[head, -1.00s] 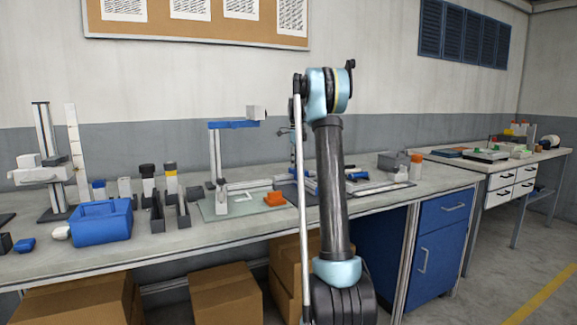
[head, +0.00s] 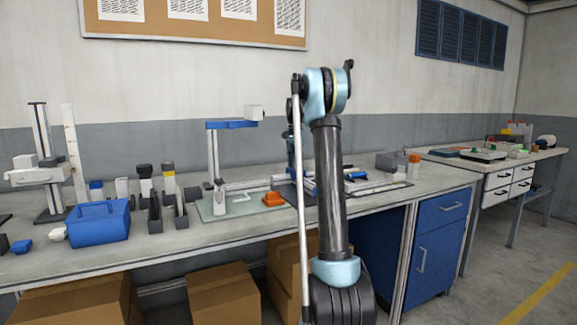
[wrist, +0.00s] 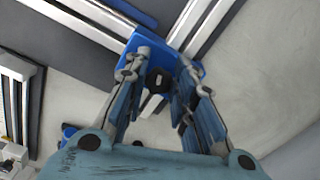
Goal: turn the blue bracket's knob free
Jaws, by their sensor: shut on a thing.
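In the wrist view the blue bracket (wrist: 167,51) sits where pale metal rails meet over a dark base. A dark round knob (wrist: 158,80) with a light slot mark shows on the bracket's near side. My gripper (wrist: 163,77) has its two fingers on either side of the knob, closed in on it. The contact faces are partly hidden by the fingers. In the head view blue parts (head: 308,175) show on the bench just left of my arm; my gripper is hidden there.
A grey box (head: 390,161) is right of my arm.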

